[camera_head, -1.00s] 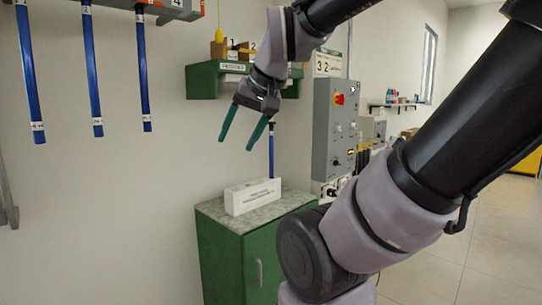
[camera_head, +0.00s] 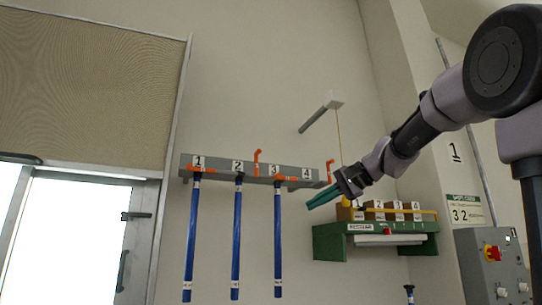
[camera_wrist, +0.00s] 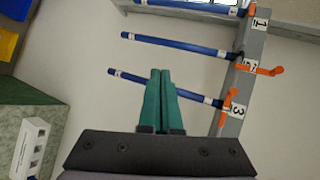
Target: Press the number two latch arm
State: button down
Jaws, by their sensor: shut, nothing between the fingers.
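The grey rack (camera_head: 222,170) on the wall carries labels 1 to 4. Blue rods hang under 1, 2 and 3; none hangs under 4. The number two latch arm (camera_head: 257,160) is orange and stands up right of label 2. In the wrist view it (camera_wrist: 265,71) sticks out to the right by label 2. The number three arm (camera_head: 280,180) lies along the rack and the number four arm (camera_head: 329,170) is upright. My gripper (camera_head: 310,203) is shut and empty, right of the rods by the rack's number 4 end. In the wrist view its green fingers (camera_wrist: 160,75) are together.
A green wall shelf (camera_head: 330,243) with numbered boxes is to the right, close below my gripper. A yellow cord hangs from a wall bracket (camera_head: 335,100) near my wrist. A grey control box (camera_head: 490,260) is at far right. A door is at left.

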jog(key=w+r+y, duration=0.3)
jog(key=w+r, duration=0.1)
jog(key=r, duration=0.4)
jog(key=w+r+t+y, duration=0.1)
jog(key=w+r+y, duration=0.2)
jog(key=r, duration=0.6)
jog(key=shift+w+d, duration=0.35)
jog(key=shift+w, duration=0.55)
jog(key=s+a+x, duration=0.1)
jog(key=s+x, duration=0.1)
jog(key=x, duration=1)
jog(key=shift+a, duration=0.55)
jog(key=shift+r+n, duration=0.2)
jog(key=shift+n, duration=0.1)
